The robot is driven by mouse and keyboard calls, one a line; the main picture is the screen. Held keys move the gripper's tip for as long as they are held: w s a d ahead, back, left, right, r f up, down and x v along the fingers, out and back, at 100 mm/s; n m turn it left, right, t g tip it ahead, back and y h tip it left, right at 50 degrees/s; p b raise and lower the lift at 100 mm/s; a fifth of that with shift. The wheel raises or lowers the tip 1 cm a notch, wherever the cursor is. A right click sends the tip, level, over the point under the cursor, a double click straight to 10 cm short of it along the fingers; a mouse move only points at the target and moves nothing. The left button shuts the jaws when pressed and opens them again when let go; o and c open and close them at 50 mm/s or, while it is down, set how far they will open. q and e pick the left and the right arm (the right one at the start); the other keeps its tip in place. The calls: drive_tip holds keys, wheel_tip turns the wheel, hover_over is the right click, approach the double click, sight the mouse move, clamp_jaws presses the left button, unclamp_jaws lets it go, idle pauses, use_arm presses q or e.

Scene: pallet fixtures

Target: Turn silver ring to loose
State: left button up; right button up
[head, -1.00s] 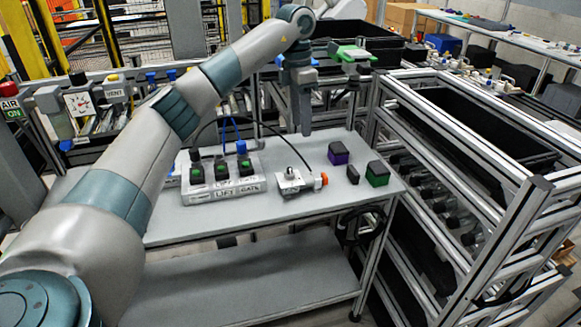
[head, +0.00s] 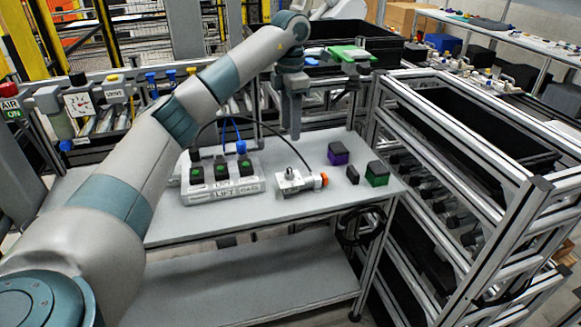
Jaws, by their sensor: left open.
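A small silver metal fitting (head: 294,180) lies on the grey table top (head: 215,221), with a short post on top and an orange end (head: 324,180) on its right. A silver ring cannot be picked out clearly at this size. My left gripper (head: 295,136) points down above and behind the fitting, apart from it. It is open and seems to hold nothing. My right gripper is not in view.
A white control box (head: 222,191) with several black switches stands left of the fitting, and a black cable arches over to it. A purple-black block (head: 339,154) and a green-black block (head: 377,174) sit to the right. A metal-framed rack (head: 455,150) borders the table's right side.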

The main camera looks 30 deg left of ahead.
sight(290, 168)
use_arm(q)
wheel_tip(290, 168, down, 13)
drive_tip(key=p, duration=0.3)
drive_tip(key=shift+r+p, duration=0.1)
drive_tip(key=shift+p, duration=0.3)
drive_tip(key=shift+f, duration=0.8)
drive_tip(key=c, duration=1)
